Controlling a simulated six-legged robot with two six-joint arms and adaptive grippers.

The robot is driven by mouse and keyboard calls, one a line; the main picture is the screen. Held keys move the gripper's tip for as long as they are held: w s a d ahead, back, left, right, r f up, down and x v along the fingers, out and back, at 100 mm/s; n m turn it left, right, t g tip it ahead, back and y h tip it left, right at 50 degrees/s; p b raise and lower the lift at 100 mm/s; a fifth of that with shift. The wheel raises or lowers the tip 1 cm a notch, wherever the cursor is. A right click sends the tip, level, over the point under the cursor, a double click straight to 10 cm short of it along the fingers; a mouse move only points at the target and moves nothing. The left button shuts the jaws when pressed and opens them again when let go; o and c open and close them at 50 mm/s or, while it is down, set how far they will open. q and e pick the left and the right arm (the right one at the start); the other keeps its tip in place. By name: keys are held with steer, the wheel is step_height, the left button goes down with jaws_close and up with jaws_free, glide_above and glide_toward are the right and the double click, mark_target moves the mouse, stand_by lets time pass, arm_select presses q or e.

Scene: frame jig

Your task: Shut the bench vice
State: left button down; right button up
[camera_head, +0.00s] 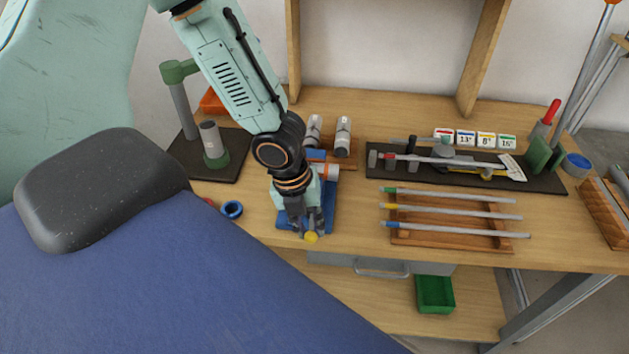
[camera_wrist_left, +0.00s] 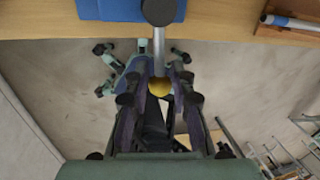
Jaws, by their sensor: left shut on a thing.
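The blue bench vice (camera_head: 328,208) stands at the front edge of the wooden bench, mostly hidden behind my left arm in the head view. Its blue body also shows at the top of the left wrist view (camera_wrist_left: 120,10), with a dark round hub (camera_wrist_left: 158,12). A grey handle bar (camera_wrist_left: 159,50) runs from the hub to a yellow knob (camera_wrist_left: 159,87); the knob also shows in the head view (camera_head: 311,237). My left gripper (camera_head: 310,224) points down in front of the vice and is shut on the handle at its knob end. The vice jaw gap is hidden.
A wooden rack (camera_head: 450,240) with several rods lies right of the vice. Behind it is a dark tray (camera_head: 545,183) with tools. A blue ring (camera_head: 232,209) lies left of the vice. A green bin (camera_head: 435,293) sits on the shelf below.

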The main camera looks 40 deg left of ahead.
arm_select(q)
steer(key=shift+s+a+m+p, duration=0.2)
steer(key=shift+s+m+p, duration=0.05)
steer(key=shift+m+p, duration=0.3)
steer(key=shift+f, duration=0.1)
steer(key=c, duration=1.1)
jaws_free()
steer(key=shift+c, duration=0.2)
steer(key=shift+w+r, duration=0.1)
steer(key=shift+r, duration=0.1)
step_height(320, 180, up, 12)
steer(key=s+a, duration=0.1)
steer(key=a, duration=0.1)
steer(key=shift+s+f, duration=0.2)
steer(key=shift+s, duration=0.05)
